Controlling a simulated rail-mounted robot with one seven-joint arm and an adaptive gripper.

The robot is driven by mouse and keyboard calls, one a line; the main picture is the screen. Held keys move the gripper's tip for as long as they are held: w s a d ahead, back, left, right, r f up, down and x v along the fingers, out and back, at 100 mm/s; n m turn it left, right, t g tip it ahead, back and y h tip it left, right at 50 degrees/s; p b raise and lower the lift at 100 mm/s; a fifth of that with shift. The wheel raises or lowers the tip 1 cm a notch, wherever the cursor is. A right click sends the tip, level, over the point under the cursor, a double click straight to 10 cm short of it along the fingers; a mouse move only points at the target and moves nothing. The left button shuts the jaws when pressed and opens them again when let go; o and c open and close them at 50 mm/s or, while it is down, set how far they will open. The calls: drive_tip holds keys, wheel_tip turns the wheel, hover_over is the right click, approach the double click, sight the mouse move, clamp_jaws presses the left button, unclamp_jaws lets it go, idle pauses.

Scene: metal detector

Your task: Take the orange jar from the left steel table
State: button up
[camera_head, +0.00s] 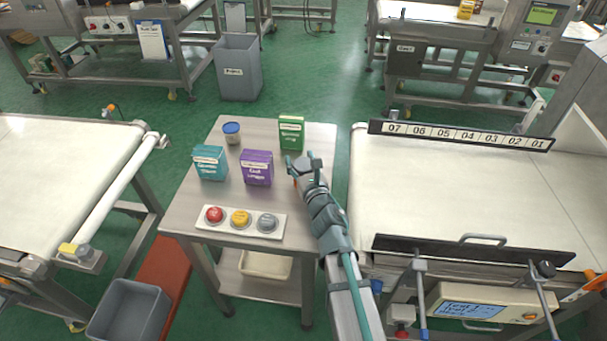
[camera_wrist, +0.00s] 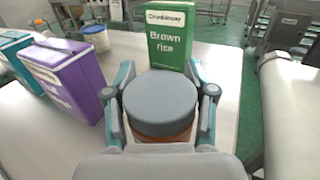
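The orange jar has a grey lid (camera_wrist: 172,102) and stands upright on the steel table (camera_head: 185,213), near its right edge. In the wrist view only a strip of its orange-brown body (camera_wrist: 165,138) shows under the lid. In the head view my gripper (camera_head: 303,170) is at the jar and covers most of it. In the wrist view my gripper's fingers (camera_wrist: 161,85) stand on both sides of the jar. The fingers are spread, with a small gap at the left of the lid. Contact low on the jar is hidden.
A green box (camera_head: 291,132) stands just behind the jar. A purple box (camera_head: 257,168), a teal box (camera_head: 210,163) and a blue-lidded tub (camera_head: 232,134) stand to the left. A button panel (camera_head: 240,221) lies at the front. A conveyor (camera_head: 440,190) borders the right side.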

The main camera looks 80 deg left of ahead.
drive_tip(key=c, duration=0.5)
drive_tip(key=shift+c, duration=0.2)
